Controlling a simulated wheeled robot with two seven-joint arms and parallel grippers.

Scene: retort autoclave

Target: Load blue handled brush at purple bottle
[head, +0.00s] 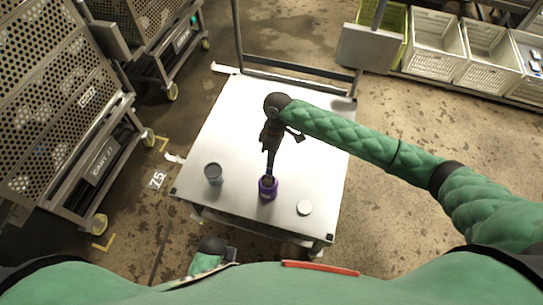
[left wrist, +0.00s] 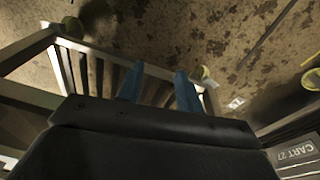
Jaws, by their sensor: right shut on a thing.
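The purple bottle (head: 268,189) stands upright near the front of the white table. My right gripper (head: 270,150) is above it, shut on the blue handled brush (head: 270,168), which points down. The brush's lower end meets the bottle's mouth from above; I cannot tell how far inside it is. Most of the brush handle is hidden by the gripper. My left gripper is low in front of the table in the head view, mostly hidden. In the left wrist view its two blue fingers (left wrist: 158,88) are apart, with nothing between them.
Perforated carts (head: 65,90) stand at left. White crates (head: 436,45) line the back right.

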